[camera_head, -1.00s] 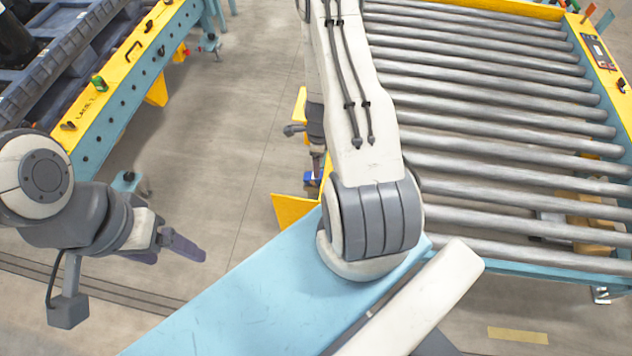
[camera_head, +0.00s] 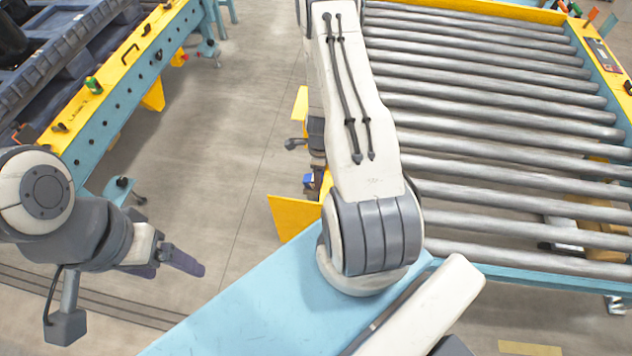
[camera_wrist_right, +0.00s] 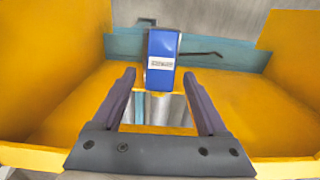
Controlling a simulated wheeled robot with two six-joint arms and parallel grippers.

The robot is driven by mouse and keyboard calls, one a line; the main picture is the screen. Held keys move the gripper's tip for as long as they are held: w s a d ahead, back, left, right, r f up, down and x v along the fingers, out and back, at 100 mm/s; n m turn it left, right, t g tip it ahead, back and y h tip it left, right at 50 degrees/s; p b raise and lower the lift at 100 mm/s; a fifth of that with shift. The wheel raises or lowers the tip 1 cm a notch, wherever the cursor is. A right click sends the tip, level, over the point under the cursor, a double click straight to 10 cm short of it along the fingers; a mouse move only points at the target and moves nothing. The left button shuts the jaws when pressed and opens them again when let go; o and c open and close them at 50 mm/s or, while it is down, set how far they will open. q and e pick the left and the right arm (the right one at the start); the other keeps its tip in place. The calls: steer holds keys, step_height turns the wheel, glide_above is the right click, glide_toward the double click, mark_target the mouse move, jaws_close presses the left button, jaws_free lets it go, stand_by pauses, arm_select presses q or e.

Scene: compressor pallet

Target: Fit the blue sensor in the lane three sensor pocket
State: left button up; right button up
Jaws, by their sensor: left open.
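In the right wrist view, the blue sensor (camera_wrist_right: 162,58) with a white label stands upright by a yellow tray (camera_wrist_right: 62,75). My right gripper (camera_wrist_right: 160,74) is open, its two dark fingers apart, with the sensor just ahead of and between the fingertips; I see no contact. In the head view, a small blue patch (camera_head: 308,180) shows beside my right forearm, which hides most of the right gripper. My left gripper (camera_head: 176,265) is open and empty over bare floor at the lower left. I cannot make out the lane three sensor pocket.
A roller conveyor (camera_head: 500,120) with yellow and light blue rails fills the right. At upper left, a yellow-topped blue rail (camera_head: 112,75) runs beside a dark pallet (camera_head: 50,62). Open floor (camera_head: 225,130) lies between them. A yellow panel (camera_head: 295,215) stands near my right arm.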

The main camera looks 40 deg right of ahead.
jaws_close()
steer(key=shift+r, duration=0.1)
